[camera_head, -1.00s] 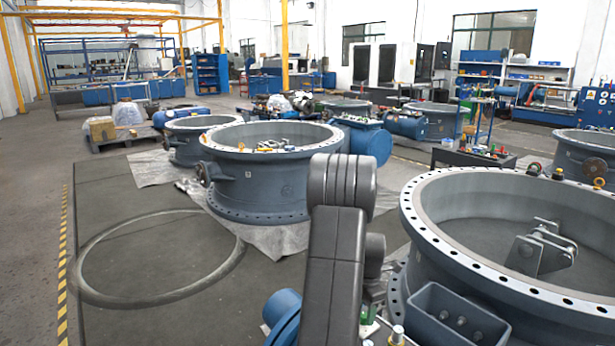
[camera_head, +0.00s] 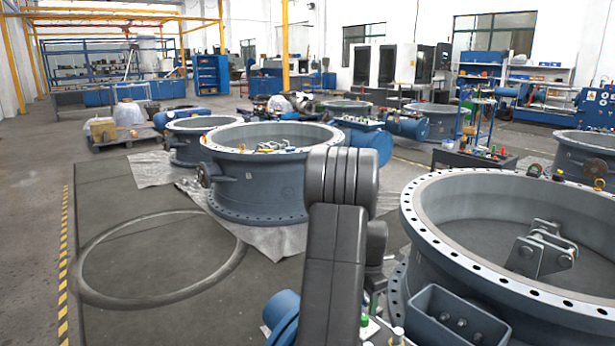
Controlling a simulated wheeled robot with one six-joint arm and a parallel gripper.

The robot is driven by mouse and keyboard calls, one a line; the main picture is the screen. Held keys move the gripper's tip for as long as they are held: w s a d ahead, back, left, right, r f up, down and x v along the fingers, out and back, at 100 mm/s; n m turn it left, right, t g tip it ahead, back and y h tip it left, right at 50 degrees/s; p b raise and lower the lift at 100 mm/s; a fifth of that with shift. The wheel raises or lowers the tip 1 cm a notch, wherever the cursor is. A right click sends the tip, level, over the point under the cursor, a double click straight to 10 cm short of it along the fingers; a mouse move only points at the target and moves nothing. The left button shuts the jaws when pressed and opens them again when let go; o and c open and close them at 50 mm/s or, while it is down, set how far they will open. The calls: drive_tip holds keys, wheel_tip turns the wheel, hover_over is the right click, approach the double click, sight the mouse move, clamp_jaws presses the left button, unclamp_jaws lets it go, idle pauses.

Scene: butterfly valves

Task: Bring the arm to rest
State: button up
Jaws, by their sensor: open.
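My arm (camera_head: 338,235) shows at the lower middle of the head view as dark grey links, with its upper link upright and a rounded ribbed joint at the top. My gripper is not visible in this view. The arm stands in front of the gap between the large grey valve body on the right (camera_head: 425,230) and the valve body behind it (camera_head: 245,190).
A blue cylindrical part (camera_head: 283,312) and small items lie close around the arm's lower end. A metal ring (camera_head: 100,290) lies flat on the dark floor at left, with open floor around it. More valve bodies, a dark cart (camera_head: 470,160) and shelves stand behind.

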wheel_tip(320, 180, up, 9)
wheel_tip(320, 180, down, 15)
drive_tip(key=shift+r+b, duration=0.1)
drive_tip(key=shift+b, duration=0.3)
drive_tip(key=shift+m, duration=0.3)
drive_tip(key=m, duration=1.4)
drive_tip(key=shift+m+p, duration=0.3)
drive_tip(key=shift+p, duration=0.1)
drive_tip(key=m, duration=0.4)
drive_tip(key=shift+m, duration=0.4)
drive_tip(key=shift+r, duration=0.15)
